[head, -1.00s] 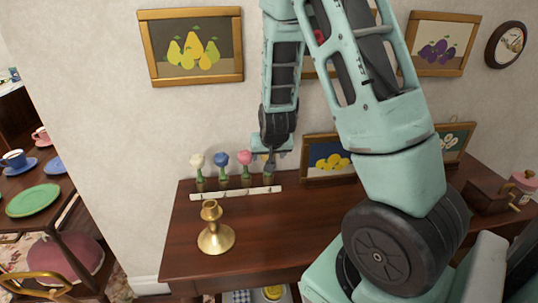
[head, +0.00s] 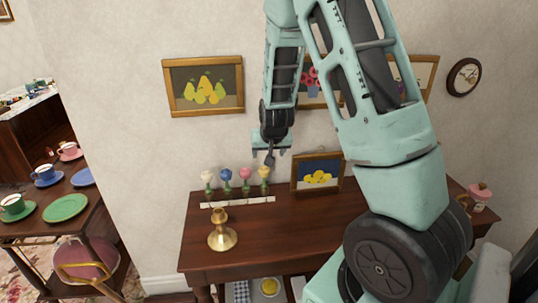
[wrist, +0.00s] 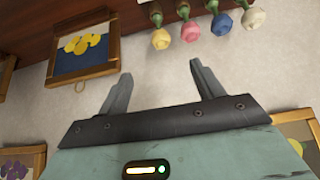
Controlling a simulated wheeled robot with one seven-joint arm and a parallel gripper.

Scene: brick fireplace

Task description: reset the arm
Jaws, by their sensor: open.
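My gripper (head: 270,157) hangs pointing down in front of the wall, above the back of the wooden side table (head: 255,237). In the wrist view my gripper (wrist: 158,82) is open, with two separate fingers and nothing between them. The flowers also show at the top of the wrist view (wrist: 190,32). My arm covers part of the table's right side.
A brass candlestick (head: 222,236) stands at the table's front left. A framed lemon picture (head: 318,173) leans at the back. A tea table with a green plate (head: 66,208) is at far left.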

